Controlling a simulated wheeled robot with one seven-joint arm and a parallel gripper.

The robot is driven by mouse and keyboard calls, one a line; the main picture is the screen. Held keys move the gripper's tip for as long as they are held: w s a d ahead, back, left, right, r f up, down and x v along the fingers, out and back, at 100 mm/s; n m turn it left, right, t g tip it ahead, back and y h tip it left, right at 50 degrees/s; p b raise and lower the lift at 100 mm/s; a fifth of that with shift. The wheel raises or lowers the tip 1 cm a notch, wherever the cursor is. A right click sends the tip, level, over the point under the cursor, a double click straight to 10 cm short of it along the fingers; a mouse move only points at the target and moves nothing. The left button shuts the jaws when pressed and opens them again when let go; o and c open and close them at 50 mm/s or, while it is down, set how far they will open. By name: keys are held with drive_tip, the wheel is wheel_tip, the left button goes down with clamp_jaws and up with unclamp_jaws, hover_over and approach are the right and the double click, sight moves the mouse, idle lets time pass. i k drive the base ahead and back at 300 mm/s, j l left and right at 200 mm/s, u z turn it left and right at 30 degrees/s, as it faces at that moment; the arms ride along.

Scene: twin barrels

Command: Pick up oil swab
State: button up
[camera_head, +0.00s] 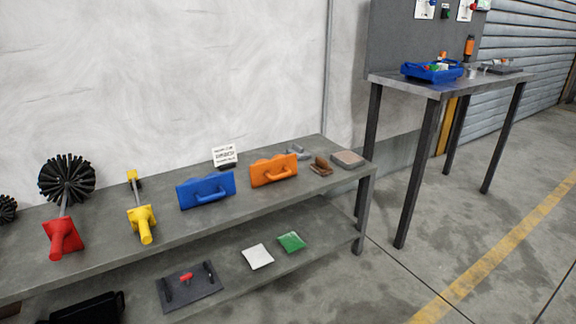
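No object in view is clearly marked as the oil swab, so I cannot tell which one it is. On the long grey bench are a red-handled tool (63,238) with a round black bristle head (67,181) and a yellow-handled tool (141,222) with a thin grey shaft and a small yellow end. To their right are a blue block with a handle (206,191) and a similar orange block (273,171). A small brown piece (320,166) and a flat tan pad (348,158) lie near the bench's right end. My gripper is not in view.
The bench's lower shelf (222,285) holds a white packet (257,257), a green packet (291,242) and a dark plate (190,288). A small sign (224,155) stands at the back. A taller table (435,87) at right carries a blue tray (431,71). Floor between is clear.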

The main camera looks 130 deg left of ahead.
sight(320, 167)
drive_tip(key=u, duration=4.1)
